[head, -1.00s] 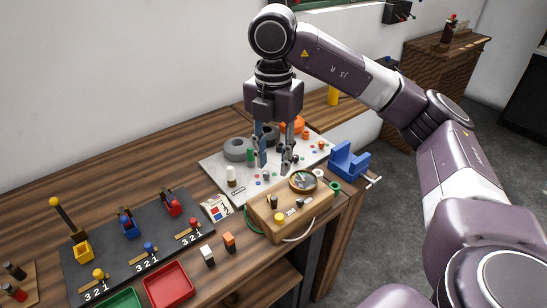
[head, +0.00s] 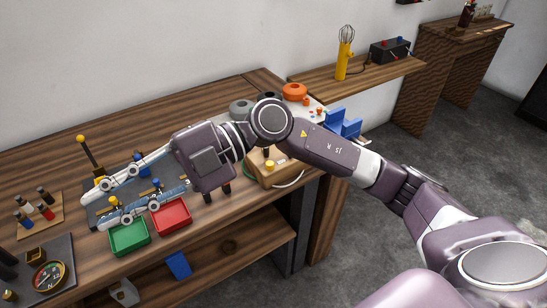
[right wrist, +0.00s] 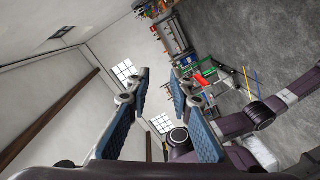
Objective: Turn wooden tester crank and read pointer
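The wooden tester (head: 283,178) is a light wood box at the front right of the bench, with a yellow knob on top. My right arm crosses in front of it and hides much of it, including its dial and pointer. I cannot make out its crank clearly. My right gripper (head: 98,210) points left, well away from the tester, over the dark board with the coloured levers. Its two long fingers are apart and empty. In the right wrist view the blue finger pads (right wrist: 160,115) have only the distant room between them. My left gripper is not in view.
A green tray (head: 130,251) and a red tray (head: 188,228) lie near the front edge, below my right gripper. A black gauge panel (head: 66,250) is at the lower left. A blue stand (head: 347,126) and orange rings (head: 295,91) are behind my arm. Bare bench lies along the wall.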

